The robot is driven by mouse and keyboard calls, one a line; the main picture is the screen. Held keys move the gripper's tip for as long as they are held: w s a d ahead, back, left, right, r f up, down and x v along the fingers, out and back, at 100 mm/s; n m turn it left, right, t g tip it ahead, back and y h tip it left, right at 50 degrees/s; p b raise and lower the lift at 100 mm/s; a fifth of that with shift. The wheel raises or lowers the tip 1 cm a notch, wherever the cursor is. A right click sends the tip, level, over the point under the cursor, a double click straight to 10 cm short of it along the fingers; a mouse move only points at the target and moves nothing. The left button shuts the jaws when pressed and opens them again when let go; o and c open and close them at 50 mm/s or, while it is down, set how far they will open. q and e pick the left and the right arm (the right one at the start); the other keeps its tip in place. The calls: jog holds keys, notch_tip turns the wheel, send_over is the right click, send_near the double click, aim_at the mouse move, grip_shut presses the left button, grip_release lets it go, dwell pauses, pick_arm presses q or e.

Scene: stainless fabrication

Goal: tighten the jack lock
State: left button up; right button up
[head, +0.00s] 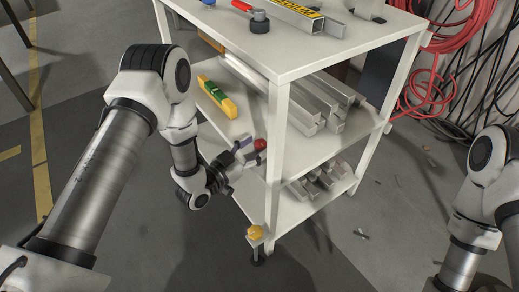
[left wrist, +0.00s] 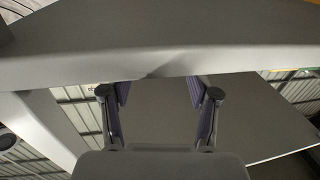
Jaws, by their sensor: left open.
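I cannot tell for sure which part is the jack lock. A yellow knob (head: 255,232) sits low at the near corner of the white cart (head: 273,160), above a dark foot (head: 258,258). A red ball (head: 260,144) shows higher up, by the middle shelf. My left gripper (head: 243,153) is open beside the cart, close to the red ball and above the yellow knob. I cannot tell whether it touches the ball. In the left wrist view its spread fingers (left wrist: 160,92) have only pale cart surfaces between and beyond them. My right gripper is out of view.
Square metal tubes (head: 315,105) and a yellow-green level (head: 217,97) lie on the middle shelf. More metal pieces (head: 320,180) lie on the lower shelf. Red hoses (head: 455,35) hang at the right. The floor (head: 330,260) in front of the cart is mostly clear.

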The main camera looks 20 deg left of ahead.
pick_arm(q)
jog(key=shift+x, duration=0.95)
grip_shut()
jog(key=shift+a+m+h, duration=0.1)
jog(key=shift+m+h, duration=0.2)
jog(key=shift+h, duration=0.1)
jog(key=shift+a+r+m+g+h+p, duration=0.1)
jog(key=shift+m+g+h+p, duration=0.35)
jog(key=shift+m+g+h, duration=0.55)
jog(key=shift+w+m+g+h, duration=0.1)
jog(key=shift+m+g+h, duration=1.5)
jog(key=shift+g+h, duration=0.35)
